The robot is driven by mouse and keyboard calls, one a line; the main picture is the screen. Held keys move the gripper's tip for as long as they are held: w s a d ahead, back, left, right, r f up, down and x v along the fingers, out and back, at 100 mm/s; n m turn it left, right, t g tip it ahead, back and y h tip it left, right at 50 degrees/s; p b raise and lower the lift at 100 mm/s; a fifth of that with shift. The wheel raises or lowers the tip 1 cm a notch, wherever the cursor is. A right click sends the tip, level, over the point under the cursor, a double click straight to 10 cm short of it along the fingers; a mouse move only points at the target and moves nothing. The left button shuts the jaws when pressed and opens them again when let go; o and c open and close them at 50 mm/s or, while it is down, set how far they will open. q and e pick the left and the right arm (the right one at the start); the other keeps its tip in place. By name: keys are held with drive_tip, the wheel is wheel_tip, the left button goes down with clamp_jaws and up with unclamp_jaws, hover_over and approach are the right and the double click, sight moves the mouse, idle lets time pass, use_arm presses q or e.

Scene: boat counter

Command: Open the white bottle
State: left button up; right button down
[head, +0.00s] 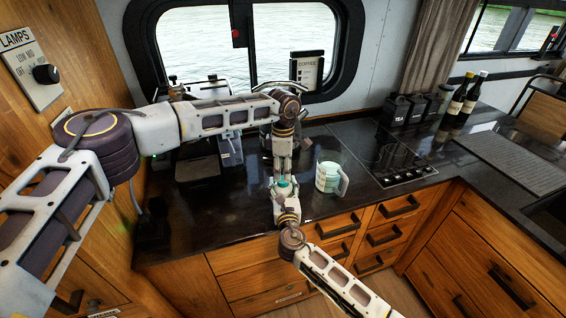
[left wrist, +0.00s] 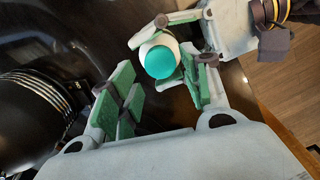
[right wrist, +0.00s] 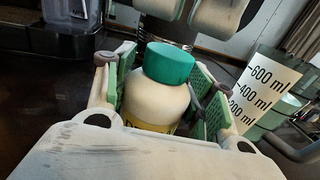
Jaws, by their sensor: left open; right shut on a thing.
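The white bottle (right wrist: 158,110) has a teal cap (right wrist: 169,64) on its top and a yellow label low down. It stands upright at the counter's front, between the fingers of my right gripper (right wrist: 160,100), which is shut on its body. In the left wrist view, the teal cap (left wrist: 160,62) faces the camera with the white bottle (left wrist: 147,49) under it. My left gripper (left wrist: 155,92) is open, its green pads apart, with the cap just beyond its fingertips. In the head view, the left gripper (head: 282,172) points down above the cap (head: 284,186).
A measuring jug (head: 328,177) stands right of the bottle, near the counter's front edge. A coffee machine (head: 215,125) is at the back left. A cooktop (head: 388,158), black canisters (head: 405,108) and dark bottles (head: 462,98) are further right.

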sight(283, 191)
use_arm(q)
drive_tip(key=shift+f, duration=2)
drive_tip(key=c, duration=0.9)
drive_tip(key=shift+n, duration=1.6)
drive_tip(key=o, duration=1.1)
drive_tip(key=shift+o, duration=0.2)
drive_tip(key=shift+r, duration=0.1)
